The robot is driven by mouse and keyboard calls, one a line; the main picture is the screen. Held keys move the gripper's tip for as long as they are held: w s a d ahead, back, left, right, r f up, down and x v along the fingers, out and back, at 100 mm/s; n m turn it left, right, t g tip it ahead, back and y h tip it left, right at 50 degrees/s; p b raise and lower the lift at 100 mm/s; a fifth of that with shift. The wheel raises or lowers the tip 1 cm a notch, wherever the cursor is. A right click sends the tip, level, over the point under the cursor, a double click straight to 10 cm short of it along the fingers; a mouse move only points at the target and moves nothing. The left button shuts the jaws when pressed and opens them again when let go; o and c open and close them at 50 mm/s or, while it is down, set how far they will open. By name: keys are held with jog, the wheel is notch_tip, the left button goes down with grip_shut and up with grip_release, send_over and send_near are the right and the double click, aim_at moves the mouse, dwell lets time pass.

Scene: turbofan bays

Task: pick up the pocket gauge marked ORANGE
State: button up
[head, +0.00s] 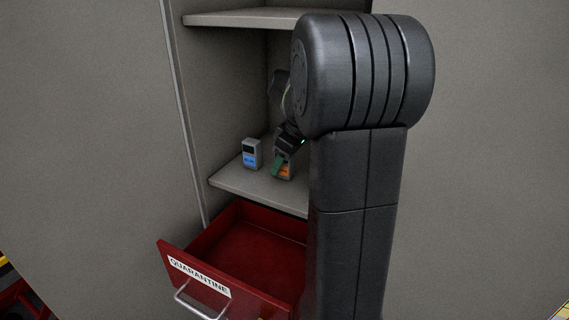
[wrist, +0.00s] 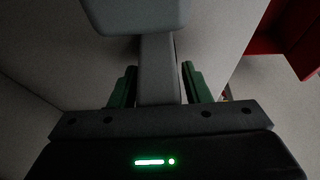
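The gauge with the orange label (head: 286,171) stands upright on the lower shelf. My gripper (head: 277,166) reaches down over it, with a green finger showing in front of its face. In the wrist view, a grey body with a narrow neck (wrist: 158,72) and a wider end lies between the two green fingers of my gripper (wrist: 160,82). A thin gap shows on its right side; the left finger lies very close to it. Its label is not visible in that view. A similar gauge with a blue label (head: 251,155) stands to the left on the same shelf.
The lower shelf (head: 232,182) has a side wall at its left and another shelf (head: 235,18) above. An open red drawer marked QUARANTINE (head: 200,277) juts out below; its visible floor is empty. My arm hides the right part of the bay.

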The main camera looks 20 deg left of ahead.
grip_shut()
jog(key=shift+r, duration=0.1)
